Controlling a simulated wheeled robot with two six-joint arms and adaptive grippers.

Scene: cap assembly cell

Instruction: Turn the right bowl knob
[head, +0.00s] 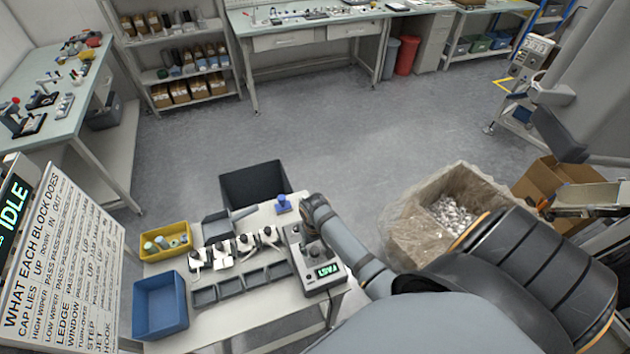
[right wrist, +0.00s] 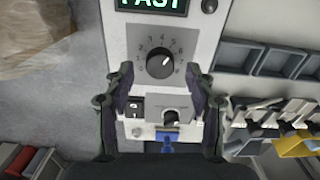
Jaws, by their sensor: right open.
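A grey control box (head: 296,238) stands at the right end of the white work table. In the right wrist view its face (right wrist: 200,20) carries a black round knob (right wrist: 160,64) with a white pointer line and a numbered scale. A second, smaller knob (right wrist: 171,115) sits nearer the wrist, beside a black switch (right wrist: 136,105). A lit display (right wrist: 152,3) reads FAST. My right gripper (right wrist: 160,76) is open and empty over the box, its fingertips on either side of the numbered knob; contact cannot be told. My left gripper is out of view.
Grey trays (head: 205,296) and white block units (head: 222,250) lie beside the box. A blue bin (head: 160,305), a yellow bin (head: 151,255) and a blue-knobbed part (head: 283,204) are on the table. A lined carton (head: 411,240) stands on the floor at right.

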